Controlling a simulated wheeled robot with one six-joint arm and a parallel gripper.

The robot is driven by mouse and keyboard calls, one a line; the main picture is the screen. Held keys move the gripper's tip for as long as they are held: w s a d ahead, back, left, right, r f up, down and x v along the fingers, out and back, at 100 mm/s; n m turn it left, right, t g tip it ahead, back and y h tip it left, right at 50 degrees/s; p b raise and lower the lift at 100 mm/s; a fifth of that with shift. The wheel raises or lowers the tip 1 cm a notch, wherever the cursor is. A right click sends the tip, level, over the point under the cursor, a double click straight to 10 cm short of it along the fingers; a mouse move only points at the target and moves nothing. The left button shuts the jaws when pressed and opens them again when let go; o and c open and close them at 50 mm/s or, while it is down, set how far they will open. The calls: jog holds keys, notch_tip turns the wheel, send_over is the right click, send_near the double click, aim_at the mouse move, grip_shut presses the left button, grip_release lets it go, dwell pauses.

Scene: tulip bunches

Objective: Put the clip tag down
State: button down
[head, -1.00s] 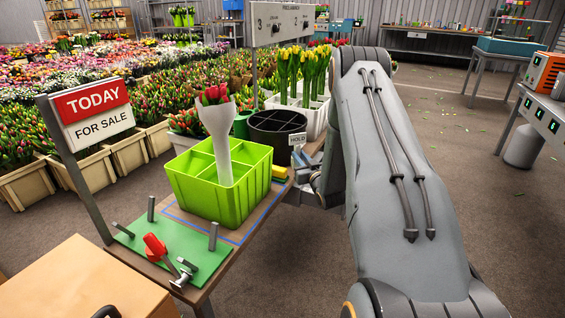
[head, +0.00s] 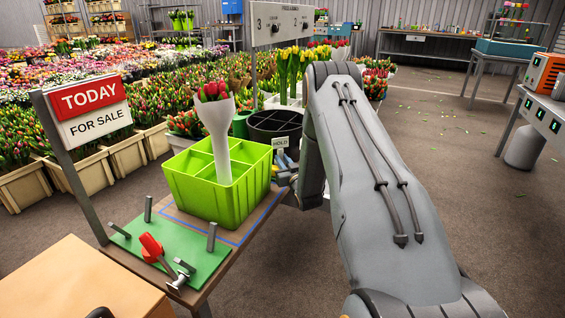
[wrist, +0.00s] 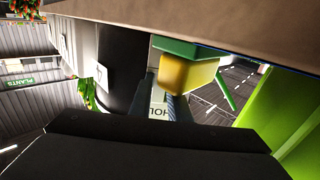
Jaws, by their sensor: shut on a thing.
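The clip tag, a small white tag reading HOLD (head: 281,142), is up at the far right corner of the bench, in front of the black bucket. In the wrist view the tag (wrist: 158,103) stands just beyond the dark gripper body, its lettering partly cut off. My gripper (head: 286,160) is shut on the tag, beside the green crate's right side; my arm hides part of it. A yellow block with a green top (wrist: 188,73) is very close to the tag in the wrist view; I cannot tell whether they touch.
The lime-green divided crate (head: 213,197) holds a wrapped tulip bunch (head: 215,120). The black bucket (head: 272,130) stands behind. A green board with posts and a red-handled clamp (head: 153,245) lies at the bench's near end. A TODAY FOR SALE sign (head: 90,110) stands left.

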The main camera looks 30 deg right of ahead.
jog(key=shift+f, duration=0.15)
jog(key=shift+s+f+b, duration=0.1)
jog(key=shift+f+b, duration=0.2)
jog(key=shift+f, duration=0.25)
jog(key=c, duration=1.7)
grip_release()
jog(key=shift+s+f, duration=0.1)
jog(key=shift+f, duration=0.1)
jog(key=shift+o, duration=0.2)
jog(key=shift+a, duration=0.15)
jog(key=shift+a+f, duration=0.1)
jog(key=shift+a, duration=0.05)
jog(key=shift+r, duration=0.45)
jog(key=s+p, duration=0.3)
jog(key=s, duration=0.8)
jog(key=shift+s+a+r, duration=0.3)
jog(key=shift+a+r, duration=0.15)
